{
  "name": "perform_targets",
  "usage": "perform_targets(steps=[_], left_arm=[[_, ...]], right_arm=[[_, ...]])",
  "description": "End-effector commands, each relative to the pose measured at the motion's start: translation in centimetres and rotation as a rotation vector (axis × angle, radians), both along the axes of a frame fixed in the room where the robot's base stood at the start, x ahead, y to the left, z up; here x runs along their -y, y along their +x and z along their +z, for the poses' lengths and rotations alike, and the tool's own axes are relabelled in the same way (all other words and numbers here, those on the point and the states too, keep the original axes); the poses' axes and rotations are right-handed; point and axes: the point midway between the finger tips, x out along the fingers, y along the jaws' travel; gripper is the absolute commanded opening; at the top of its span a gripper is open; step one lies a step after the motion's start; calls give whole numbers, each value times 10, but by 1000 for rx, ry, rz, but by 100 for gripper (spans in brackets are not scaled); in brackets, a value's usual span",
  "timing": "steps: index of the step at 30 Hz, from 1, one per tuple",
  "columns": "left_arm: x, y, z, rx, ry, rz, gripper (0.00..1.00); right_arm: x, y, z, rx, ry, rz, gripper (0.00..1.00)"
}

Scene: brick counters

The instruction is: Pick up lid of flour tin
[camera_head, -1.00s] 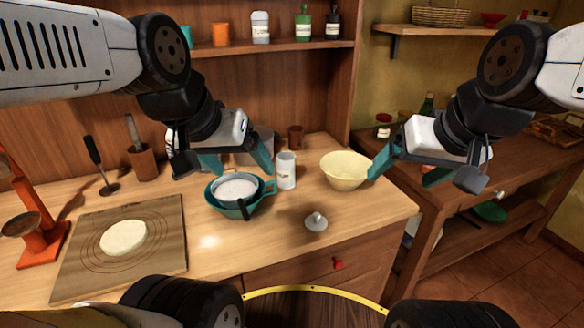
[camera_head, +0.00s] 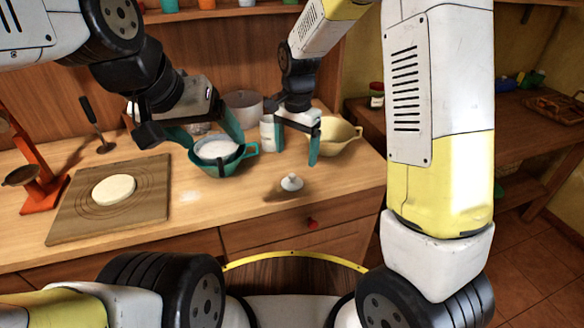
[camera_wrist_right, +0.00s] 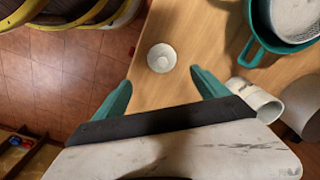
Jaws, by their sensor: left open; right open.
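The lid (camera_head: 291,183) is small, round and white with a knob on top. It lies on the wooden counter near the front edge, and it also shows in the right wrist view (camera_wrist_right: 161,58). The white flour tin (camera_head: 267,134) stands behind it; in the right wrist view the tin (camera_wrist_right: 262,102) is beside the right finger. My right gripper (camera_head: 296,148) is open and empty, above and behind the lid, fingers pointing down. In its wrist view the lid is just beyond the gap between the fingertips. My left gripper (camera_head: 207,138) is open over the teal bowl.
The teal bowl (camera_head: 243,151) with white powder above it stands left of the tin. A cream bowl (camera_head: 345,137) is partly hidden behind my right gripper. A board with dough (camera_head: 145,215) lies at left. The counter around the lid is clear.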

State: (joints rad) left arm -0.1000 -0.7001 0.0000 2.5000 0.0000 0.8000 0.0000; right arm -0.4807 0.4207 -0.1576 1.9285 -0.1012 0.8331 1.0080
Motion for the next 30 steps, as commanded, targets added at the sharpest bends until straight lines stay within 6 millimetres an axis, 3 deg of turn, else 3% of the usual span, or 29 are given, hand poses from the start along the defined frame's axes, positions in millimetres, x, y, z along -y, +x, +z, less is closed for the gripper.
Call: perform_targets(steps=[21,30], left_arm=[[0,0,0,0,0,0,80],[0,0,0,0,0,0,80]], right_arm=[[-10,0,-86,-16,-19,-26,84],[-10,0,-91,-14,-18,-25,84]])
